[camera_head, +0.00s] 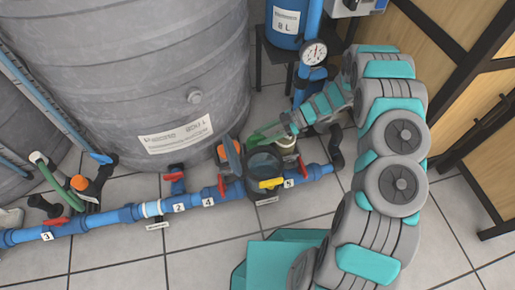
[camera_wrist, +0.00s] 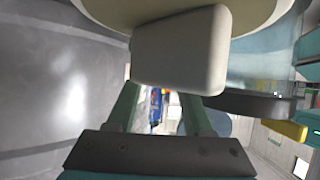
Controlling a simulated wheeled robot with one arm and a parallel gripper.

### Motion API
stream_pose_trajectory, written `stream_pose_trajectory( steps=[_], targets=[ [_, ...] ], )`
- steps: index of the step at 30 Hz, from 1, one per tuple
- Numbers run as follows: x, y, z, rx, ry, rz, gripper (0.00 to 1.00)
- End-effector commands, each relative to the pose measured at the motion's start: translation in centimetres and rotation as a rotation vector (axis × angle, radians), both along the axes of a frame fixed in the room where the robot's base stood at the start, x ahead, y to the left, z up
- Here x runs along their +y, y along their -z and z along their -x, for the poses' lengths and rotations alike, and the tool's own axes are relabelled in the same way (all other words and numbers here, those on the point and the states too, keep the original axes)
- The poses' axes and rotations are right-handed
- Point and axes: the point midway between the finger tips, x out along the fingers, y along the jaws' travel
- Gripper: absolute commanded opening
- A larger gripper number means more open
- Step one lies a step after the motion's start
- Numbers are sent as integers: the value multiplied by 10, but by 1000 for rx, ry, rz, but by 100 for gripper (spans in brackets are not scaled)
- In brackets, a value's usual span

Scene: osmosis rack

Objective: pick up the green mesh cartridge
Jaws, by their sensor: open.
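I cannot clearly make out the green mesh cartridge in either view. My gripper (camera_head: 264,134) reaches down from the upper right, close above a dark round filter housing (camera_head: 264,163) on the blue pipe. A pale cap (camera_head: 287,146) sits just below my gripper. In the wrist view, the two pale green fingers of my gripper (camera_wrist: 160,92) stand apart with a gap between them. A large cream block under a round disc (camera_wrist: 180,50) fills the top of that view and hides the fingertips. I see nothing held between the fingers.
A big grey tank (camera_head: 130,70) stands behind the blue pipe (camera_head: 120,216), which carries red valve handles and number tags. A pressure gauge (camera_head: 314,53) rises behind my gripper. Tiled floor (camera_head: 190,255) is clear in front.

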Motion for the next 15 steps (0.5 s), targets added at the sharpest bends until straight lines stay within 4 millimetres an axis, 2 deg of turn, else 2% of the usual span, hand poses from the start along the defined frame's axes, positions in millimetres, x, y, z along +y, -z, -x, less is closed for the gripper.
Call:
stream_pose_trajectory(
  steps=[6,15],
  targets=[
    [0,0,0,0,1,0,50],
    [0,0,0,0,0,0,16]
  ],
)
